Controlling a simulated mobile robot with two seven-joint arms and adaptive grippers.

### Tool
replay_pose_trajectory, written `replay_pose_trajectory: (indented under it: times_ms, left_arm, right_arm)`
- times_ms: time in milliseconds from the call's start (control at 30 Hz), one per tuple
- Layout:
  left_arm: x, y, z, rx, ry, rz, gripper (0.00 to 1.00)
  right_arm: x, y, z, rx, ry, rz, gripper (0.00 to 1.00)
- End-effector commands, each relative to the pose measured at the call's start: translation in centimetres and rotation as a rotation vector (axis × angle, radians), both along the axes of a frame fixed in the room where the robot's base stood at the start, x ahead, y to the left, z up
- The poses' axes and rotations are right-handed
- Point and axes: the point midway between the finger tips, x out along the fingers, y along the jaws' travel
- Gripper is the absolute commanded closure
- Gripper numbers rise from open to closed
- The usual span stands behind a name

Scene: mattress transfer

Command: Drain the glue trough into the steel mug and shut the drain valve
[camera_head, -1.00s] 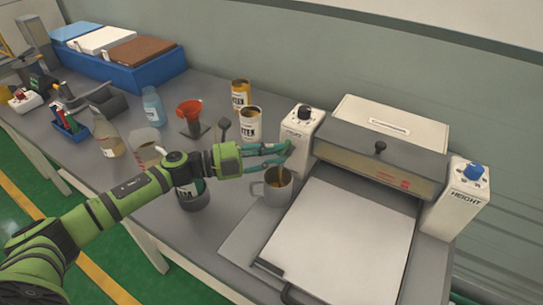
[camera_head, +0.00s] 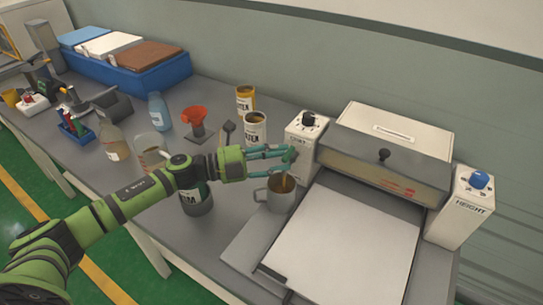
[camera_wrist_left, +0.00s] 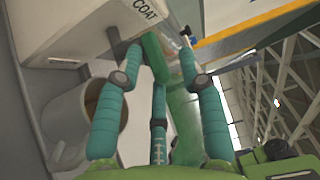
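The steel mug (camera_head: 277,196) stands upright on the bench at the left front of the coating machine. A thin brown stream (camera_head: 285,181) falls into it, and brown liquid shows inside. The mug also shows in the left wrist view (camera_wrist_left: 85,118). The grey glue trough (camera_head: 385,162) spans the machine. My left gripper (camera_head: 291,154) is above the mug, beside the post marked COAT. Its fingers are spread around a green handle-like part (camera_wrist_left: 154,58) in the left wrist view; whether they grip it is unclear. My right gripper is out of view.
The white COAT post (camera_head: 306,140) and HEIGHT post (camera_head: 461,205) flank the machine. A white sheet (camera_head: 345,240) lies on its bed. Cans (camera_head: 255,130), an orange funnel (camera_head: 194,116) and a dark jar (camera_head: 197,200) stand close to my left arm.

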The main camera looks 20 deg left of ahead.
Motion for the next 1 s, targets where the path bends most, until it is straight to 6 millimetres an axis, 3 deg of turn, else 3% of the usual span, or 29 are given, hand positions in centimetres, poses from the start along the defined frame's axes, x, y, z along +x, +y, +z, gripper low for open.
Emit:
replay_pose_trajectory:
  times_ms: [167,600,1000]
  left_arm:
    - [-1.0,1.5,-0.2,0.002,0.005,0.002,0.61]
    - [-5.7,8.6,-0.1,0.001,0.003,0.001,0.61]
    - [-6.6,10.0,0.1,-0.001,-0.003,-0.001,0.61]
  right_arm:
    - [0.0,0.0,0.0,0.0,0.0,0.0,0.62]
    - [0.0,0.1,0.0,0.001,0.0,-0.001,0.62]
    - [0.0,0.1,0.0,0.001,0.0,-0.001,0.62]
